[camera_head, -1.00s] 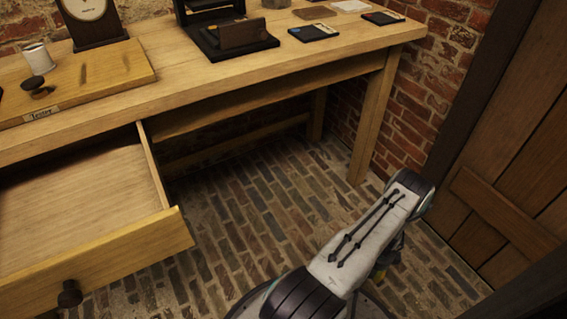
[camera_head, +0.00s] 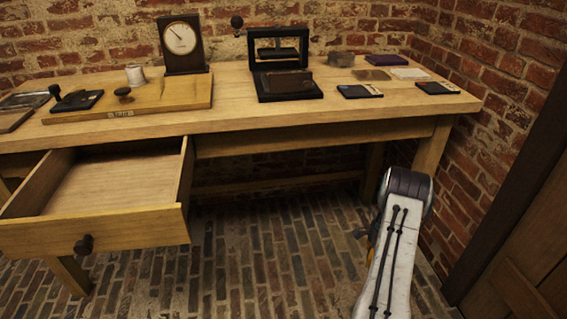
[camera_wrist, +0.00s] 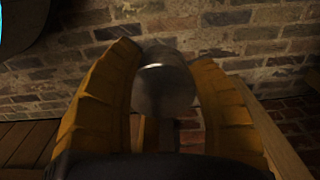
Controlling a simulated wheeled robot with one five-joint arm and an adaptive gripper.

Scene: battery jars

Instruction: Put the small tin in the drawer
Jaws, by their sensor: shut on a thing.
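The small tin (camera_wrist: 165,90), a dull grey metal cylinder, is between the two yellow fingers of my gripper (camera_wrist: 166,75) in the wrist view. The gripper is shut on it. In the head view the gripper is mostly hidden behind my arm at the lower right, below table height, and the tin cannot be made out there. The drawer (camera_head: 130,228) under the left part of the table is pulled open. Its visible inside is bare wood, and a dark round knob is on its front. The gripper is well to the right of the drawer.
The wooden table (camera_head: 230,112) carries a clock-like dial (camera_head: 180,40), a white cup-like cylinder (camera_head: 135,75) on a wooden board, a dark framed stand (camera_head: 285,85), a grey round container (camera_head: 340,59) and flat cards. A brick wall and wooden door bound the right. Floor before the table is open.

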